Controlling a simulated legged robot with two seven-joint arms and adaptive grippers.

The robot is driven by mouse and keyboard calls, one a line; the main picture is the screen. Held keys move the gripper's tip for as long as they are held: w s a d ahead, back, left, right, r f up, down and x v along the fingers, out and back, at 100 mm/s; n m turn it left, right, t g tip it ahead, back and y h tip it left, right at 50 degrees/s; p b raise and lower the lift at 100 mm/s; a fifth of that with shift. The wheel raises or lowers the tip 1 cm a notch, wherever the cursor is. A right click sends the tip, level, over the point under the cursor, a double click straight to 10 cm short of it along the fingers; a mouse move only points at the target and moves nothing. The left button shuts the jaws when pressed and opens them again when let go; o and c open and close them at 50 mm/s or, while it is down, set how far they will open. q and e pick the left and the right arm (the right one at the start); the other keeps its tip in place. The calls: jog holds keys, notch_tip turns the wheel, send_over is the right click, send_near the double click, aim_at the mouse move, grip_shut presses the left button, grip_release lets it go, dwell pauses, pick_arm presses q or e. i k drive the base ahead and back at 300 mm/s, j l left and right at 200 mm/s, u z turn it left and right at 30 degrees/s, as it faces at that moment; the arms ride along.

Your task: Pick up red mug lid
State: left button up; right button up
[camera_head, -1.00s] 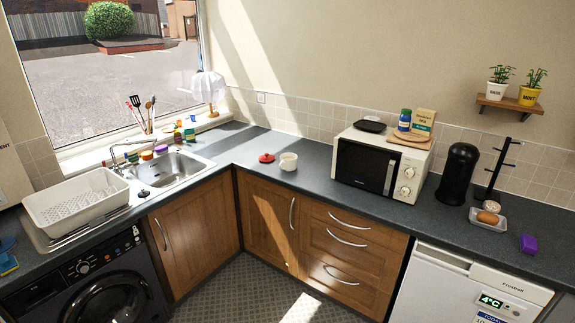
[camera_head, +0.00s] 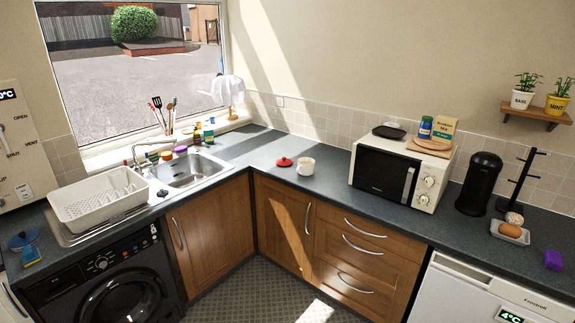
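The red mug lid (camera_head: 284,162) lies on the dark countertop (camera_head: 262,150) near the corner, with a small knob on top. A white mug (camera_head: 306,166) stands just to its right; the two look very close, and I cannot tell if they touch. Neither of my grippers shows in the head view.
A white microwave (camera_head: 395,176) stands to the right of the mug. The sink (camera_head: 190,170) and a white dish rack (camera_head: 98,198) are on the left counter. A black cylinder (camera_head: 478,184) and a tray (camera_head: 511,232) are farther right. The counter in front of the lid is clear.

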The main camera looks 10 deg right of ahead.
aim_at(283, 162)
jog(key=i+u, duration=0.1)
jog(key=i, duration=2.1)
